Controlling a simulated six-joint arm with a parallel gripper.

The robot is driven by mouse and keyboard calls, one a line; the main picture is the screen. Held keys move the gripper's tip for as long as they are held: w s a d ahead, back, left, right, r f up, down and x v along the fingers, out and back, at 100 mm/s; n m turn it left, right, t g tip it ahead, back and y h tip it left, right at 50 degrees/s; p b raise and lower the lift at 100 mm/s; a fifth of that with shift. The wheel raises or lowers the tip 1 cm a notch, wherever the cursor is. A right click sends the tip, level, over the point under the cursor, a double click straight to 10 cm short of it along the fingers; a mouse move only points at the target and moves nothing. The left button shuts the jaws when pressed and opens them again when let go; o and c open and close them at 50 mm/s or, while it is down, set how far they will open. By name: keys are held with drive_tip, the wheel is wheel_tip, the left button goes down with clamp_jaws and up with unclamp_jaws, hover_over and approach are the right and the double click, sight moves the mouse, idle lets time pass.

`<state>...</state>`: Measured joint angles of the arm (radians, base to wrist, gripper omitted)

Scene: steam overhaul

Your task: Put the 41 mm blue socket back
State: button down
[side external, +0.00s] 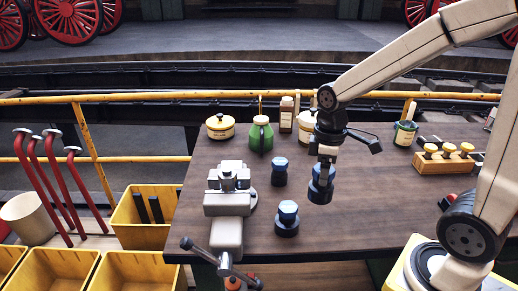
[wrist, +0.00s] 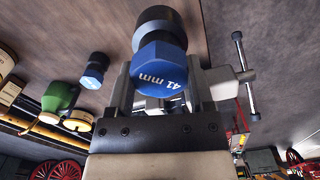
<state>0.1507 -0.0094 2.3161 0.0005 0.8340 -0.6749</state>
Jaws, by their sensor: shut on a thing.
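The 41 mm blue socket (wrist: 160,68) shows large in the wrist view, its label readable on the blue hex head and its black round body beyond. My gripper (wrist: 158,88) is shut on it, one finger at each side of the head. In the side view my gripper (side external: 327,155) points down and holds the socket (side external: 320,184) over the middle of the bench. The fingers hide part of its head. I cannot tell if its bottom touches the bench. Two other blue sockets stand upright to its left, a farther one (side external: 279,171) and a nearer one (side external: 287,218).
A vise (side external: 229,200) stands at the bench's left edge, left of the sockets. A green can (side external: 261,135), a yellow-banded tin (side external: 220,126) and bottles line the back. A wooden block with knobs (side external: 444,159) is at right. Bare bench (side external: 365,205) lies right of the held socket.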

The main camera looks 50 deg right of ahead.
drive_tip(key=w+d+f, duration=0.1)
drive_tip(key=w+f, duration=0.7)
drive_tip(key=w, duration=0.4)
drive_tip(key=shift+d+f, duration=0.15)
drive_tip(key=shift+f, duration=0.2)
drive_tip(key=shift+w+f, duration=0.15)
drive_tip(key=shift+f, duration=0.8)
drive_tip(key=shift+w+f, duration=0.15)
drive_tip(key=shift+f, duration=0.75)
drive_tip(key=shift+f, duration=0.15)
unclamp_jaws()
